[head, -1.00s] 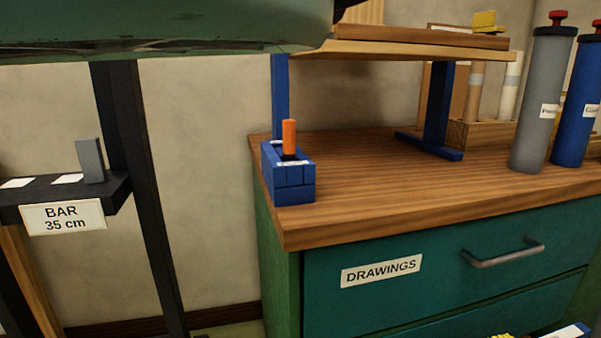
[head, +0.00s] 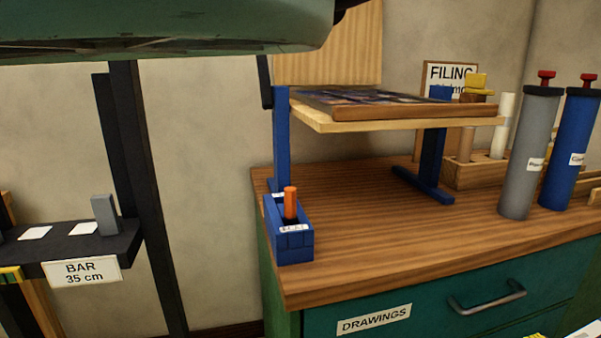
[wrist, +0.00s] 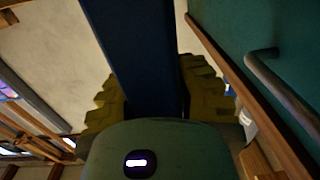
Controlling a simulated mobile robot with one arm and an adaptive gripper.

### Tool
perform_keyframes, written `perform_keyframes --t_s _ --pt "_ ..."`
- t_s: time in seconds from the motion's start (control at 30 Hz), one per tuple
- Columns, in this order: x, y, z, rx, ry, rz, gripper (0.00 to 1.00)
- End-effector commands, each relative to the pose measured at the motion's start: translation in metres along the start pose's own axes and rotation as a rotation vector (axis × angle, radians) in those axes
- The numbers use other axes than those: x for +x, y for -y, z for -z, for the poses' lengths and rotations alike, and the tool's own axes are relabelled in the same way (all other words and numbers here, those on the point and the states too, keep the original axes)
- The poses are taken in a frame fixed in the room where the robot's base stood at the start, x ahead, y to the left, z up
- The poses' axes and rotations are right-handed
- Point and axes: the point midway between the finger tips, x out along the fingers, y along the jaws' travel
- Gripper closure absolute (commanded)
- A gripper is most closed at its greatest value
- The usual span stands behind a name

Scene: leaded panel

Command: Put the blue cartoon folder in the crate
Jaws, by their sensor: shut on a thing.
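My gripper (wrist: 155,92) shows in the wrist view, its yellow stepped finger pads shut on a flat dark blue piece. This piece looks like the blue cartoon folder (wrist: 132,45); it runs up out of the wrist picture and no label on it can be read there. In the head view only small yellow and white bits show at the bottom right edge, probably finger pad and folder label. A wooden box (head: 462,180) with upright rolls stands at the back of the bench, near a FILING sign (head: 438,78). I cannot tell whether this box is the crate.
Grey (head: 528,160) and blue (head: 572,155) capped tubes stand on the bench's right. A raised wooden shelf (head: 400,122) bears a panel. A blue holder (head: 291,245) with an orange handle sits at the front left corner. A drawer handle (head: 487,297) sticks out.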

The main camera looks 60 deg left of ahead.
Motion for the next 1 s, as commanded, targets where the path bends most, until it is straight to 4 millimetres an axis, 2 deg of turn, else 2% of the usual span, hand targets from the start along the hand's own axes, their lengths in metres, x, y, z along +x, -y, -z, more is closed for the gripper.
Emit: perform_keyframes --t_s 0.03,0.57,1.0 --pt "0.004 -0.007 0.032 0.001 -0.009 0.001 1.0" --pt "0.018 -0.05 0.213 0.001 -0.009 0.118 1.0" --pt "0.005 -0.076 0.368 0.0 -0.006 0.239 1.0"
